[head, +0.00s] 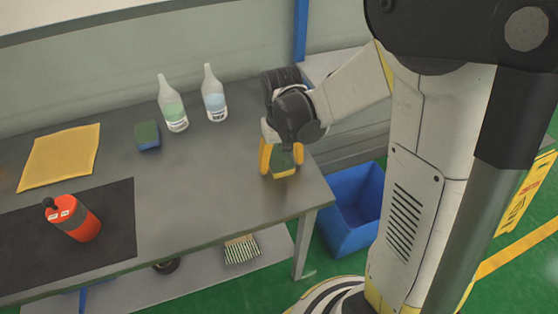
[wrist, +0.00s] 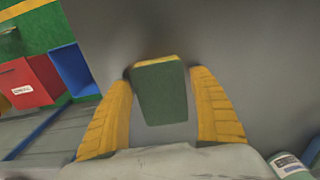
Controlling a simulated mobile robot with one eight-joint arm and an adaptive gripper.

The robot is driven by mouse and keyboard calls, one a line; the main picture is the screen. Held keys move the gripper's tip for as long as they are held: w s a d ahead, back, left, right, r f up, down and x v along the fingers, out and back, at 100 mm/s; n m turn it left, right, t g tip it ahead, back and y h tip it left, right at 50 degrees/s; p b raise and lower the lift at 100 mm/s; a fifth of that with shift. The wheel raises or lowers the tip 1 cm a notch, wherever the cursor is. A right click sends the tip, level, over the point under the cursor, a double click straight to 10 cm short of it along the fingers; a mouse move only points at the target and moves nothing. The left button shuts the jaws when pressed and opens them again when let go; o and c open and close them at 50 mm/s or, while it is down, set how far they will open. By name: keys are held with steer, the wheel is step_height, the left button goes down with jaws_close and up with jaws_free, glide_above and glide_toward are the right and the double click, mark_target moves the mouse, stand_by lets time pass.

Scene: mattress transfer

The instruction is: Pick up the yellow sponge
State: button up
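The yellow sponge (head: 284,170), with a green top, lies on the grey table near its right end. In the wrist view the sponge (wrist: 160,92) shows its green face and a thin yellow edge, between my two yellow fingers. My gripper (head: 281,160) points down over the sponge, one finger on each side. In the wrist view my gripper (wrist: 160,72) is open, with a narrow gap between the sponge and the right finger. The fingertips are close to the sponge's far end; I cannot tell whether the left one touches.
A brush (head: 241,249) lies on the lower shelf. A blue bin (head: 352,205) stands right.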

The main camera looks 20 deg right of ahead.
mark_target(286, 162)
steer(key=c, duration=0.4)
steer(key=shift+r+p, duration=0.35)
steer(key=shift+r, duration=0.25)
steer(key=r, duration=0.1)
steer(key=r+p, duration=0.1)
steer(key=d+r+p, duration=0.1)
steer(key=r, duration=0.1)
steer(key=shift+s, duration=0.35)
steer(key=s+d+r+p, duration=0.1)
steer(key=s+d+r, duration=0.1)
steer(key=d, duration=0.1)
steer(key=s+d+r+p, duration=0.1)
steer(key=s+d+r, duration=0.1)
steer(key=s+d+r+p, duration=0.1)
steer(key=s+d, duration=0.1)
steer(key=d, duration=0.1)
steer(key=shift+d+r, duration=0.3)
steer(key=shift+r, duration=0.1)
